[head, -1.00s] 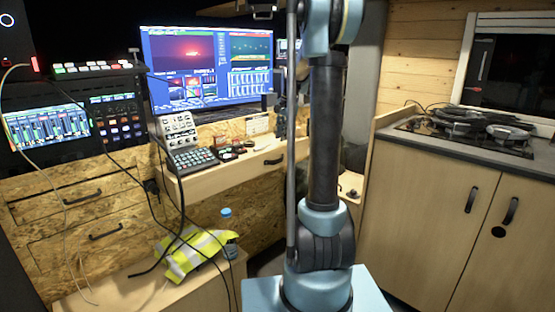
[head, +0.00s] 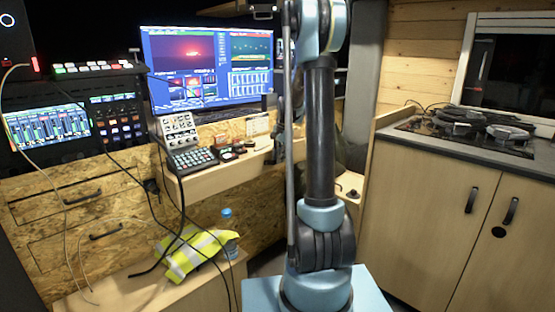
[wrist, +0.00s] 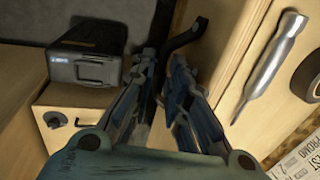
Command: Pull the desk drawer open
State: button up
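The desk drawer is a pale wooden front (head: 228,178) under the desktop in the head view; I see no gap that shows it open. Its handle is hidden behind my arm there. In the wrist view a black curved handle (wrist: 187,38) stands out from a pale wooden front. My gripper (wrist: 165,62) is open, its two fingers pointing at this handle. The handle's near end lies at the gap between the fingertips; I cannot tell whether they touch it. In the head view my gripper is mostly hidden behind my arm.
A silver screwdriver-like tool (wrist: 270,68) lies on the wood at right. A black box (wrist: 88,48) stands on a small wooden cabinet at left. The desktop holds a keypad (head: 192,160) and monitor (head: 205,65). A yellow vest (head: 190,255) and bottle (head: 228,222) are lower left.

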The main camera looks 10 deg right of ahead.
grip_shut()
jog(key=s+d, duration=0.7)
jog(key=s, duration=0.3)
jog(key=shift+d, duration=0.2)
grip_release()
